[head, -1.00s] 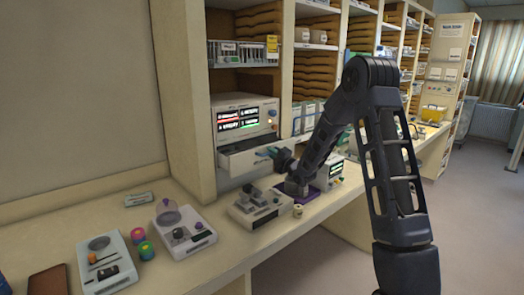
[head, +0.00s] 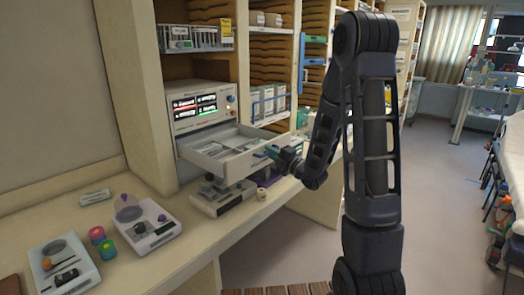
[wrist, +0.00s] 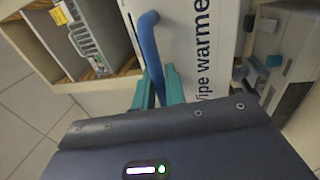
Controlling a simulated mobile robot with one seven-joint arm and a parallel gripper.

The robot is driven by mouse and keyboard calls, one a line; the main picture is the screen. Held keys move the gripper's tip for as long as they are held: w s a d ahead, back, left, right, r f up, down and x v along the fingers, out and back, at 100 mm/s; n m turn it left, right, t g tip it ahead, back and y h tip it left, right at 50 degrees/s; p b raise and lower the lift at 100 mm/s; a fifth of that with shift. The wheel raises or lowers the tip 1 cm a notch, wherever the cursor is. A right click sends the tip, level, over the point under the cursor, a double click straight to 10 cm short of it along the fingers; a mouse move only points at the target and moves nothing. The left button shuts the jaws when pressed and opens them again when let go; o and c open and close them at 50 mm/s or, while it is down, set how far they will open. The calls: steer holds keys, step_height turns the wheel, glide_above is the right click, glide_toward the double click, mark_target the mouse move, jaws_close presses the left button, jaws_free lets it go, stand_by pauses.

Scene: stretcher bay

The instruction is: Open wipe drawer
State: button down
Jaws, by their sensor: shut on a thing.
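The wipe drawer (head: 215,163) is white and sits below the unit with red and green displays. It stands well out from the unit, and packets (head: 235,153) show inside. In the wrist view its front (wrist: 190,35) reads "ipe warme", the rest cut off, with a blue bar handle (wrist: 149,40). My gripper (head: 272,153) is at the drawer's front right. In the wrist view its teal fingers (wrist: 159,88) are shut on the blue handle, one on each side.
The display unit (head: 200,108) stands in the shelving above the drawer. A grey device (head: 222,198) is on the counter below it. Several devices and small pots stand at the left. A wire basket (head: 195,37) is on a shelf above. Open floor lies at the right.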

steer(key=shift+s+d, duration=0.4)
steer(key=shift+d, duration=0.05)
steer(key=c, duration=1.8)
jaws_free()
